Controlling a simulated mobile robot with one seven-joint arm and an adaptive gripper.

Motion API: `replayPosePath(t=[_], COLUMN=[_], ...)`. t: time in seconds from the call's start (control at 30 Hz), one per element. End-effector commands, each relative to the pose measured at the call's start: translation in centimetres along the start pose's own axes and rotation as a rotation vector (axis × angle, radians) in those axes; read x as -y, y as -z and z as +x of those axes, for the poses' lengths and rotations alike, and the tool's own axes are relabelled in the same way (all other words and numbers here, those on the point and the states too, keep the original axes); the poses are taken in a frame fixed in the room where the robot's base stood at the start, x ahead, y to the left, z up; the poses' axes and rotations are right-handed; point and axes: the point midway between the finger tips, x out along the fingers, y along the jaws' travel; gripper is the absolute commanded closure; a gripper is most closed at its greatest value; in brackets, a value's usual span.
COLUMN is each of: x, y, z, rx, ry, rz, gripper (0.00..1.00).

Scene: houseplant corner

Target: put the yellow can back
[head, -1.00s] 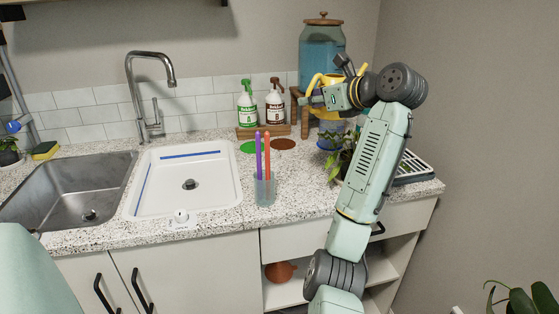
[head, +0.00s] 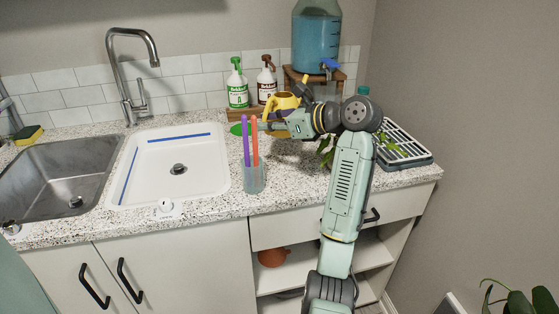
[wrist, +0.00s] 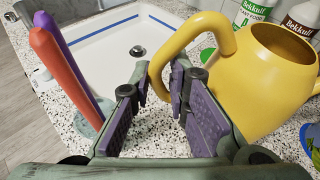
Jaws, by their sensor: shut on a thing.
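The yellow can (head: 283,102) is a watering can with a looped handle. In the wrist view its open-topped body (wrist: 268,75) fills the right side. My gripper (head: 299,123) is shut on the can's handle; in the wrist view the purple finger pads (wrist: 165,98) are around the lower part of the loop. The can is in front of the right end of the bottle board, near a green disc (head: 237,129) on the counter. The arm hides the can's underside in the head view, so I cannot tell whether it touches the counter.
A clear cup (head: 254,178) with purple and orange sticks stands left of my gripper. Green (head: 237,85) and brown (head: 266,80) spray bottles stand behind. A blue dispenser (head: 317,38) and a plant (head: 327,148) are close by. The white basin (head: 180,180) is left.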

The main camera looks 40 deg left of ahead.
Motion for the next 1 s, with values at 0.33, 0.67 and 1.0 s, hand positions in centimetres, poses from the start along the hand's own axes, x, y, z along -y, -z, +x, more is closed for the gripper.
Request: replayPosePath(t=[0.33,0.67,1.0], x=[-0.3,-0.5,-0.5], y=[4.8,8.3,8.6], z=[1.7,3.0,3.1], rx=[0.001,0.000,-0.002], ry=[0.001,0.000,0.000], rz=[0.001,0.001,0.002], gripper=[1.00,1.00,0.75])
